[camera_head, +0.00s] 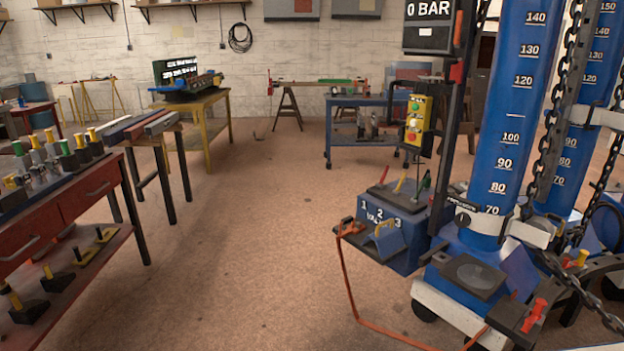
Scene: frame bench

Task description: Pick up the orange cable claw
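An orange cable (348,280) hangs from the front left of a blue box marked 1, 2, 3 (408,245) and runs down to the floor, then right toward the white base of the blue cylinders. At its upper end an orange claw-like piece (351,229) lies on the dark ledge at the box's left corner. It is small, and its exact shape is hard to tell. Neither of my grippers is in view.
Tall blue cylinders (513,110) with chains stand at the right on a wheeled base. A red workbench (75,200) with several tools is at the left. A yellow table (205,105) and blue cart (365,145) stand farther back. The middle floor is clear.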

